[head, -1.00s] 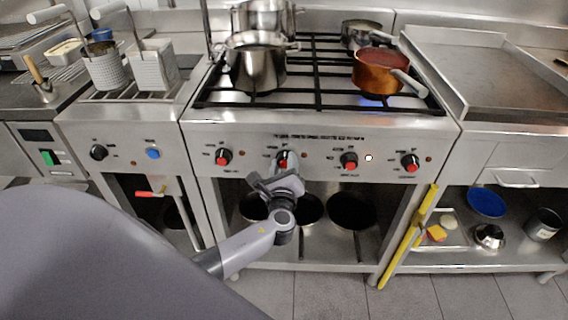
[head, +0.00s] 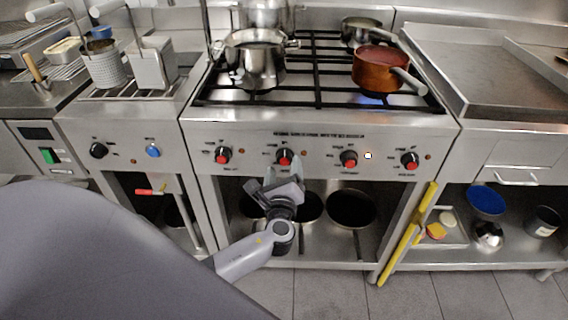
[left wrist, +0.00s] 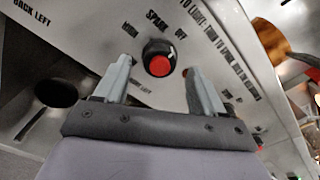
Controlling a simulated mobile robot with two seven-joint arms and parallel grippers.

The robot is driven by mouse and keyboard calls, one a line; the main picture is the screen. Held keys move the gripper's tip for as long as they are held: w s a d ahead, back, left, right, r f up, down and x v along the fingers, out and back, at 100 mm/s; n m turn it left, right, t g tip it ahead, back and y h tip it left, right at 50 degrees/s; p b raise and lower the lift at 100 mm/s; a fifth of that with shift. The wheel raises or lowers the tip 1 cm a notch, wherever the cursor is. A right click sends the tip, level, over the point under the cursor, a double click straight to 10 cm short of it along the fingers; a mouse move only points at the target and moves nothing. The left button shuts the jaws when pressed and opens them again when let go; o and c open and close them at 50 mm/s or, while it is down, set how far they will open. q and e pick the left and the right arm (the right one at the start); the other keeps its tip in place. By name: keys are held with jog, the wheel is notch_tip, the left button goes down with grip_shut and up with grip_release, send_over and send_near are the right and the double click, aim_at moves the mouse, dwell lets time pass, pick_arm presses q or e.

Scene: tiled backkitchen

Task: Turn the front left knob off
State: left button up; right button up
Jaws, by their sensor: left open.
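The front left knob (head: 285,156) is black with a red centre, second from the left on the stove's front panel. In the left wrist view the knob (left wrist: 160,58) sits beneath the labels SPARK and OFF, and a pale mark on its rim faces roughly toward OFF. My left gripper (head: 270,178) is open just below and in front of the knob. In the left wrist view its two fingers (left wrist: 158,75) are spread to either side of the knob, apart from it and empty. My right gripper is not in view.
Other knobs flank it: one to the left (head: 222,155) and two to the right (head: 348,158). A steel pot (head: 255,62) and a copper pan (head: 380,68) stand on the burners. Blue flame shows beneath the copper pan. A yellow bar (head: 408,235) leans at right.

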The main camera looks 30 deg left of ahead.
pick_arm(q)
jog(key=shift+v, duration=2.2)
jog(key=s+d+f+n+g+h+p, duration=0.2)
jog(key=s+f+n+g+h, duration=0.1)
jog(key=s+f+n+h, duration=0.25)
jog(key=s+d+f+n+g+h+p, duration=0.1)
jog(key=s+d+n+h, duration=0.5)
jog(key=s+n, duration=0.8)
jog(key=d+f+n+p, duration=0.1)
jog(key=d, duration=0.1)
jog(key=shift+s+d+f+g, duration=0.15)
jog(key=shift+s+d+g, duration=0.1)
jog(key=shift+g, duration=0.15)
